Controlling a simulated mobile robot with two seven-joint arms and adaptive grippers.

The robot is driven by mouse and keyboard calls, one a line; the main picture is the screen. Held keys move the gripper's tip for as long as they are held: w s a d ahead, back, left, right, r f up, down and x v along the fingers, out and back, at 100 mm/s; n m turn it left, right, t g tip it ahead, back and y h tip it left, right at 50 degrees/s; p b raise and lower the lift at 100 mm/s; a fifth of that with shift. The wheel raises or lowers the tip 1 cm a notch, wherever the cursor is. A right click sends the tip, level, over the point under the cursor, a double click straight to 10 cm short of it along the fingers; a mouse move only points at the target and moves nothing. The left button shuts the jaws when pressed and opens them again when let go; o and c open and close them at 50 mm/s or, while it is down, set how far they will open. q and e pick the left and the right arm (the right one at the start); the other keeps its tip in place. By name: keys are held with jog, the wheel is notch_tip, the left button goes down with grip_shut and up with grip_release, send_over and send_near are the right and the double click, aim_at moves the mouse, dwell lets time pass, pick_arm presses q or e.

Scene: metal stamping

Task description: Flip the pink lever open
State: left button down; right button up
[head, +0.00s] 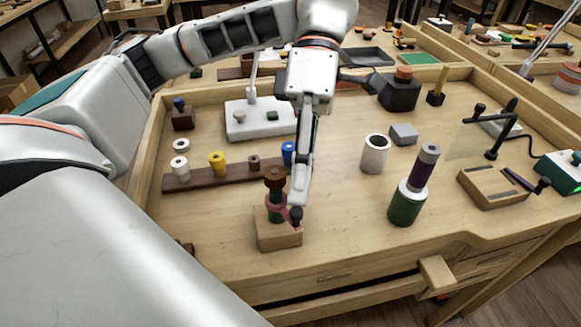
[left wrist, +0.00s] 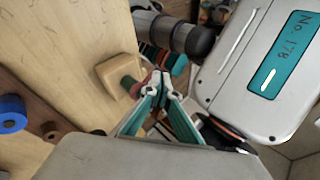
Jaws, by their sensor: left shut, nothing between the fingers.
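The pink lever (head: 279,206) is on a small fixture with a wooden block base (head: 279,240), a green post and a brown top (head: 274,173). The lever runs out to the right of the post, and a dark knob (head: 296,216) stands at its right end. My left gripper (head: 300,200) points down right beside the lever and knob, shut and empty. In the left wrist view, its fingertips (left wrist: 161,84) meet next to a pink part of the lever (left wrist: 139,88), partly hidden; I cannot tell whether they touch. My right gripper is out of view.
A dark wooden rack (head: 200,182) with coloured spools lies behind the fixture, left. A white cup (head: 374,154) and a green-and-purple cylinder (head: 408,200) stand to the right. A white box (head: 262,120) is at the back. The bench between fixture and cylinder is clear.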

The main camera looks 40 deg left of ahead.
pick_arm(q)
jog(key=shift+s+a, duration=0.1)
jog(key=shift+a, duration=0.5)
jog(key=shift+r, duration=0.1)
jog(key=v, duration=0.8)
jog(key=shift+d, duration=0.1)
dwell(0.6)
